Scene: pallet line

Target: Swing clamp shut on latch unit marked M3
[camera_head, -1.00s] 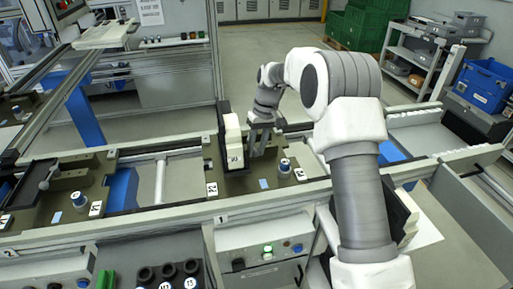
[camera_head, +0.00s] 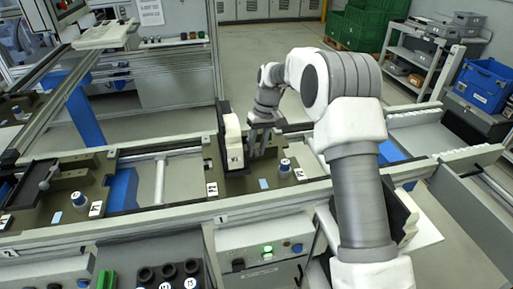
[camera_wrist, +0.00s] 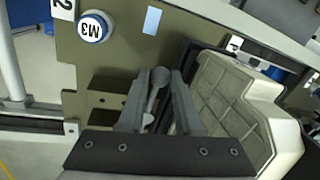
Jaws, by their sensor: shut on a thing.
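The M3 mark sits on a blue-ringed round cap (camera_wrist: 93,27) on the olive fixture plate (camera_wrist: 84,60) in the wrist view. Beside it, a grey clamp lever (camera_wrist: 151,104) with a round knob end stands between the fingers of my gripper (camera_wrist: 160,78), which is shut on it. A pale, ribbed block (camera_wrist: 226,98) with a dark edge is close to the right finger. In the head view, my gripper (camera_head: 260,140) is just right of the pale block (camera_head: 232,143), and the capped post (camera_head: 285,167) stands to its right. The lever's base is partly hidden by the fingers.
The fixture sits on a conveyor with a raised front rail (camera_head: 150,230). A similar fixture with a lever (camera_head: 48,178) is at the left. A control box (camera_head: 262,253) with a lit green button is below the rail. Open floor lies behind.

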